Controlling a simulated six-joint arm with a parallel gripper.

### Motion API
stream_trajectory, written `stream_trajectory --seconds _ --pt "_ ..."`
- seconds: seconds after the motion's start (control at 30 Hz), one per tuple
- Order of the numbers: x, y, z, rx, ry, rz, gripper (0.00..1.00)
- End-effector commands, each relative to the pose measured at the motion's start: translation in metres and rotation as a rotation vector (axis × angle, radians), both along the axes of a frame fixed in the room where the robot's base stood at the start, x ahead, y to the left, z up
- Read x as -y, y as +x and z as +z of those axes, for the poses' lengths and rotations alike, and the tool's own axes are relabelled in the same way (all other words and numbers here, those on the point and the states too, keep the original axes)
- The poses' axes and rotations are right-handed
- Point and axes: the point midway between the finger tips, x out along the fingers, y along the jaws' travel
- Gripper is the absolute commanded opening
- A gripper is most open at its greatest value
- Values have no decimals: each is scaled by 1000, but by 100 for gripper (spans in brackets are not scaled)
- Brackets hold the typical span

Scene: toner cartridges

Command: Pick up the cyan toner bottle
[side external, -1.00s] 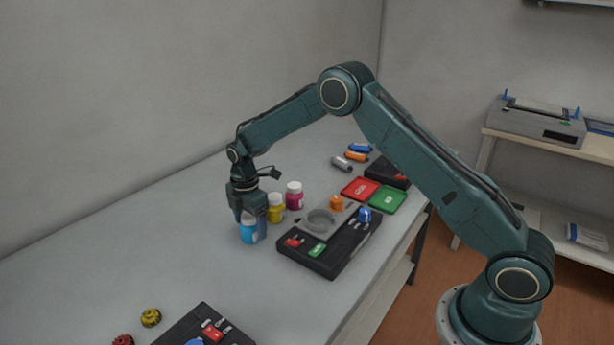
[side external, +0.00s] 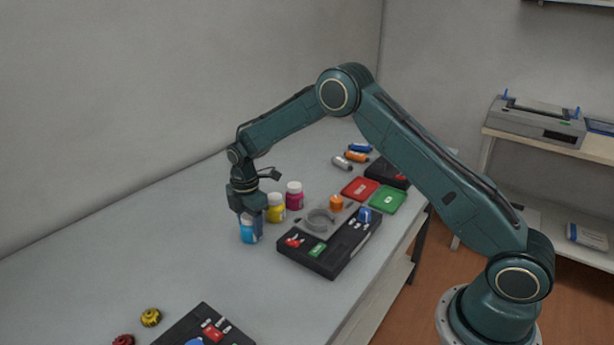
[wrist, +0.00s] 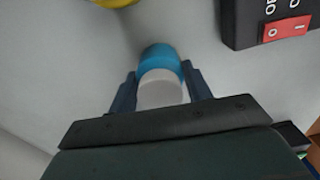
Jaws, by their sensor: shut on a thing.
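The cyan toner bottle (side external: 249,232) stands upright on the grey table, at the left end of a row of bottles. My gripper (side external: 251,216) points down over it and is shut on it. In the wrist view the bottle's white cap (wrist: 160,90) and blue body (wrist: 160,58) show between the two fingers of my gripper (wrist: 160,85). The fingers hide part of the bottle in the side view. I cannot tell any gap between the bottle and the table.
A yellow bottle (side external: 275,210) and a magenta bottle (side external: 294,196) stand just right of the cyan one. A black control panel (side external: 318,262) with red and green switches lies to the right. Two small gears, one yellow (side external: 150,317), lie at the front left. The table's left side is clear.

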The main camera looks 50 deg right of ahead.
Motion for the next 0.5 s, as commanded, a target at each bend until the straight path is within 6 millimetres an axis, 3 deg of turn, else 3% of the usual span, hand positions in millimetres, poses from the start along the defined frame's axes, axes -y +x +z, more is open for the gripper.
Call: stream_trajectory --seconds 0.27,0.5 --pt "0 1 6 2 0 0 25" --pt "0 1 31 5 0 0 25"
